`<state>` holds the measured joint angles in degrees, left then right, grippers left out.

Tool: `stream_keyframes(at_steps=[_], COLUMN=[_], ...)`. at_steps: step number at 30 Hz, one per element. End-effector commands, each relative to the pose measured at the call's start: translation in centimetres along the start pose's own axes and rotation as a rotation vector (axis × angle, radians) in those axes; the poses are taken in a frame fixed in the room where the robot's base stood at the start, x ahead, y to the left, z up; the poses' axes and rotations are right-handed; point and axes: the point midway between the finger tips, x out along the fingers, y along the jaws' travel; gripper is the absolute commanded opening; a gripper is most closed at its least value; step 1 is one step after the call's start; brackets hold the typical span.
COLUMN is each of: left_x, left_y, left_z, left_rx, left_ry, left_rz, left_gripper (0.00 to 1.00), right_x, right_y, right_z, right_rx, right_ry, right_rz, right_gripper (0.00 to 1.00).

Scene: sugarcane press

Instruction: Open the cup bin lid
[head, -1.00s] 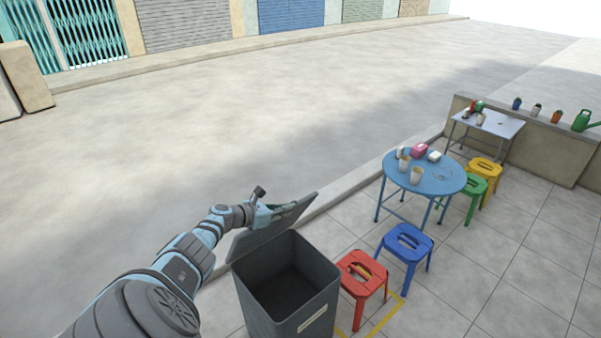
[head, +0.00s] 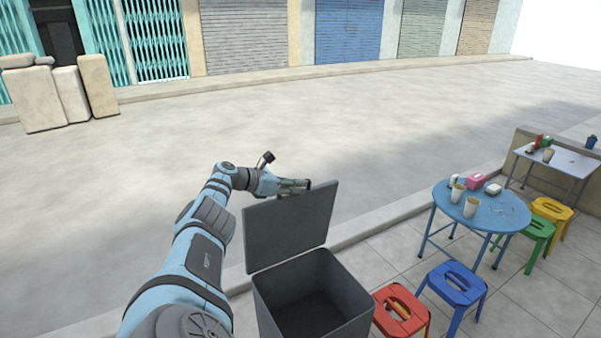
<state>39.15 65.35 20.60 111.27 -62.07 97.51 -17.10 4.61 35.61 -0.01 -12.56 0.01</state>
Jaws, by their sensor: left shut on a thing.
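The cup bin (head: 345,292) is a dark grey square bin at the lower middle of the head view. Its inside shows dark and looks empty. The lid (head: 290,230) stands raised, near upright, at the bin's back left edge. My left gripper (head: 297,187) is shut on the lid's upper edge; the fingertips are partly hidden behind the lid. My right gripper is not in view.
A red stool (head: 402,309) stands close to the bin's right side, with a blue stool (head: 457,284) beyond it. A blue round table (head: 490,215) with cups stands further right.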

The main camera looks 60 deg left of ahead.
Motion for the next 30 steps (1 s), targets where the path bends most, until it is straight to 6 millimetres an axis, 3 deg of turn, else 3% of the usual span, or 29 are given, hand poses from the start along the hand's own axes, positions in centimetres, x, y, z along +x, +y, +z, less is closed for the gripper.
stream_keyframes(at_steps=[6,7,11,21,25,30], left_x=[0.1,0.1,0.1,-0.2,-1.1,-2.8], left_y=[-0.1,-0.1,-0.1,0.1,0.0,-0.1], left_z=[0.1,0.1,0.1,0.4,2.2,6.5], left_rx=[0.001,0.001,0.002,0.002,0.009,0.006], left_ry=[0.000,0.000,0.000,0.001,0.006,-0.001], left_rz=[-0.003,-0.003,-0.003,0.002,-0.001,-0.001], left_gripper=[0.00,0.12,0.31,0.31,0.31,0.31], right_x=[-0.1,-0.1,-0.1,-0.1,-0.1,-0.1], right_y=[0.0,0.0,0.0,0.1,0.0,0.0], right_z=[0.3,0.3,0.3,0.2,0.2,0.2], right_rx=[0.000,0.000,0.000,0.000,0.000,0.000], right_ry=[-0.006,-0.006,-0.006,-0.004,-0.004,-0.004], right_rz=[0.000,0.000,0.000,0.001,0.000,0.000], right_gripper=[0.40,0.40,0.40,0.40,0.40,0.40])
